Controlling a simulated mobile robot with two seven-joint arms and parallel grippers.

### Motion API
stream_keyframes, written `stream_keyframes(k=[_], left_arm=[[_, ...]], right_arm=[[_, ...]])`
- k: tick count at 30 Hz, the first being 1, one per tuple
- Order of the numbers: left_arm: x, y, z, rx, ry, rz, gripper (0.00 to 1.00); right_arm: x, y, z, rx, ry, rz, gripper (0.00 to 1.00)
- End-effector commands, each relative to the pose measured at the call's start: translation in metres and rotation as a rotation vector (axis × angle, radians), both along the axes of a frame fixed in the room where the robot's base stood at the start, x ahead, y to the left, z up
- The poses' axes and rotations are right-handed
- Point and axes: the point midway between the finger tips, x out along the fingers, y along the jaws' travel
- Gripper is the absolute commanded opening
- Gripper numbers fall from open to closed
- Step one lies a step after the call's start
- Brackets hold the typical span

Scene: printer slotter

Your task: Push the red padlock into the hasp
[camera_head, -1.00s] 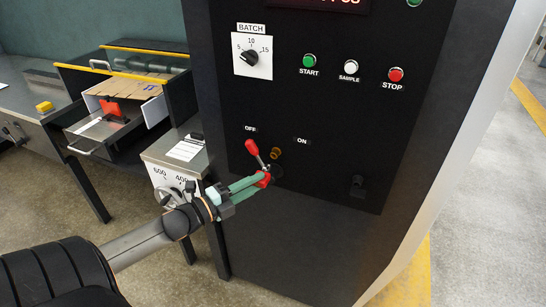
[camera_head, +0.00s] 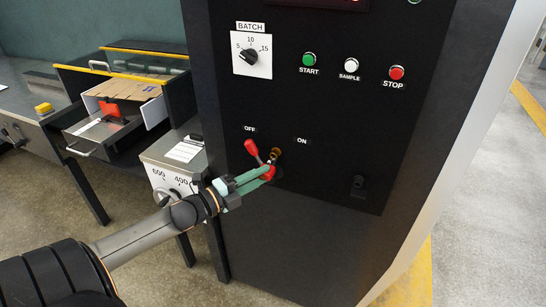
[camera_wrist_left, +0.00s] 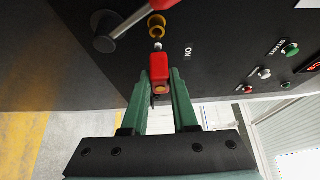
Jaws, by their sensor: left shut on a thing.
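The red padlock (camera_head: 268,173) is between the fingertips of my left gripper (camera_head: 266,174), which is shut on it. In the left wrist view the padlock (camera_wrist_left: 159,68) sits between the green fingers (camera_wrist_left: 160,88), its metal shackle pointing at the brass hasp (camera_wrist_left: 156,26). The hasp (camera_head: 275,153) is on the dark panel beside the red-handled switch lever (camera_head: 252,148), which tilts toward OFF. The shackle is at or just below the hasp ring; I cannot tell whether it has entered. My right gripper is not in view.
The panel carries the BATCH dial (camera_head: 249,57), green START (camera_head: 309,59), white SAMPLE (camera_head: 351,65) and red STOP (camera_head: 396,73) buttons. A black fitting (camera_head: 358,182) sticks out lower right. The lever is close to the padlock. A feed tray stands at left.

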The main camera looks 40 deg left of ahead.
Motion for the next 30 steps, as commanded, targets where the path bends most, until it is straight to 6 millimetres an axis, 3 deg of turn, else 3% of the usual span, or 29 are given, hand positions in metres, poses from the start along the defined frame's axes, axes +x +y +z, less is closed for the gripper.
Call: stream_keyframes(k=[30], left_arm=[[0.025,0.007,0.000,0.001,0.000,0.000,0.00]], right_arm=[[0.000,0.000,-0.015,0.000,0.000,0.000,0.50]])
